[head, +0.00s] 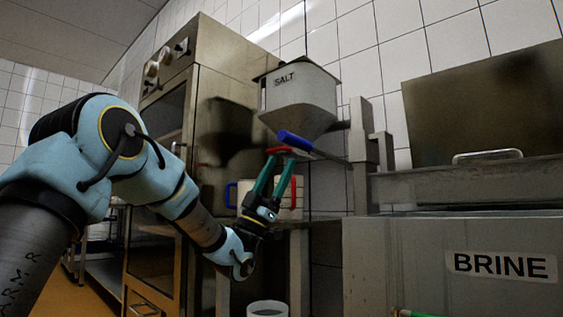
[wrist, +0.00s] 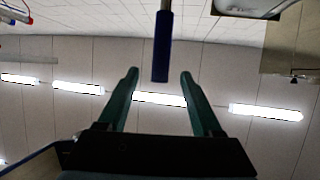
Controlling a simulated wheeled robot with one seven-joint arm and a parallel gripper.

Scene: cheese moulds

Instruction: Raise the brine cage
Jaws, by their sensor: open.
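A blue handle (head: 293,140) sits on a bar reaching left from a grey metal post (head: 360,150) beside the steel tank marked BRINE (head: 400,260). My gripper (head: 279,161) points up just under the blue handle, its two green fingers apart and nothing held. In the wrist view the blue handle (wrist: 161,50) hangs down between the fingertips in the picture. I cannot tell whether it lies between them in depth. A red piece (head: 280,150) shows at the fingertips in the head view; I cannot tell what it belongs to. The cage itself is not clearly seen.
A grey SALT hopper (head: 300,95) hangs just above and behind the handle. A tall steel cabinet (head: 225,70) stands behind my arm. A pale vessel with blue and red sides (head: 245,190) is behind my gripper. A white bucket (head: 267,308) is below.

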